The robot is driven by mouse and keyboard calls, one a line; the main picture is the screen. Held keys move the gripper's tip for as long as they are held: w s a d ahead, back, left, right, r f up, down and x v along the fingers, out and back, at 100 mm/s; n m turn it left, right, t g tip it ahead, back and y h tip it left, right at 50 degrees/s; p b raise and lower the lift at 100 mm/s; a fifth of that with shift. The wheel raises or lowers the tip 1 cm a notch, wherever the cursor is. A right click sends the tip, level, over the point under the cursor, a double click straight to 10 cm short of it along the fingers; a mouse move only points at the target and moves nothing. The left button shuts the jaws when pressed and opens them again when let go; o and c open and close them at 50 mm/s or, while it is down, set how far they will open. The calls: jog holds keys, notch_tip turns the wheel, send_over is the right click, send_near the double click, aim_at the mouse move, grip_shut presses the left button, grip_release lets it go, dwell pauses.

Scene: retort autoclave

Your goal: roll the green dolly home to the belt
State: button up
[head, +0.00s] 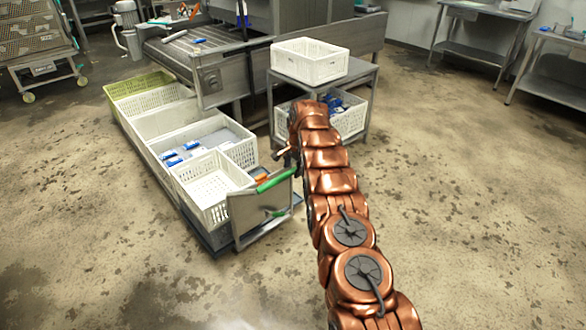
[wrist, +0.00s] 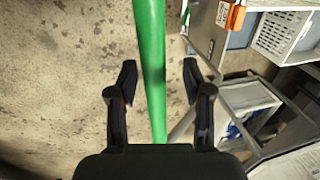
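The dolly (head: 248,218) is a long low cart with a metal end panel and a green handle (head: 276,180). It carries a row of white crates (head: 205,190) and stands alongside the belt (head: 180,44), a metal conveyor at the back left. My gripper (head: 284,158) is at the handle end of the dolly. In the wrist view, the green handle (wrist: 150,40) runs between the two black fingers of my gripper (wrist: 158,84). The fingers are spread, with a gap on each side of the bar. Blue-and-white packs (head: 180,152) lie in one crate.
A metal stand (head: 362,82) with a white crate (head: 310,62) on top is close behind my arm. Steel tables (head: 480,14) stand at the back right. A wheeled rack (head: 36,48) is at the far left. The floor in front and right is clear.

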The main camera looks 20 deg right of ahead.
jog(key=shift+s+r, duration=0.1)
jog(key=shift+r, duration=0.05)
jog(key=v, duration=1.1)
jog(key=shift+r, duration=0.35)
